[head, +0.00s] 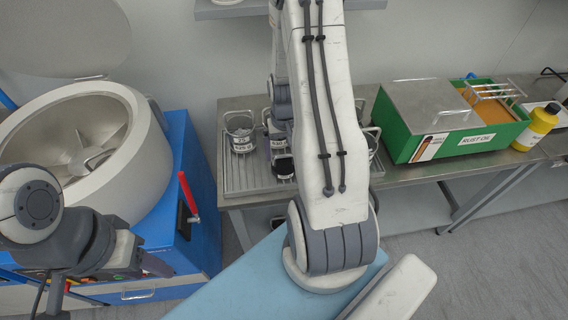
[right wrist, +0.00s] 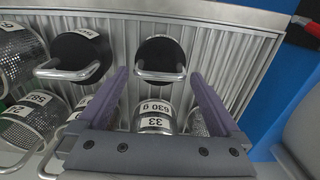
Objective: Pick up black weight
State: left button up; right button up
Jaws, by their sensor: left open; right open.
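Two black weights with metal loop handles stand on the ribbed tray in the right wrist view. One black weight (right wrist: 160,50) is in the middle, beyond the gap between my fingertips; the other black weight (right wrist: 72,47) is left of it. My right gripper (right wrist: 158,73) is open and empty, its fingers spread on either side of the line to the middle weight. In the head view one black weight (head: 284,167) shows beside my right arm, which hides most of the tray and the gripper.
Labelled metal baskets crowd the tray (head: 248,184), including a mesh basket (head: 240,138) and a 630 g basket (right wrist: 154,120) between my fingers. A green rust-oil box (head: 432,140) and yellow bottle (head: 537,127) stand right. A blue machine with a round drum (head: 152,150) is left.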

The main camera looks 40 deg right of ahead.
notch_tip(320, 180, down, 2)
jog(key=shift+f, duration=0.1)
jog(key=c, duration=1.4)
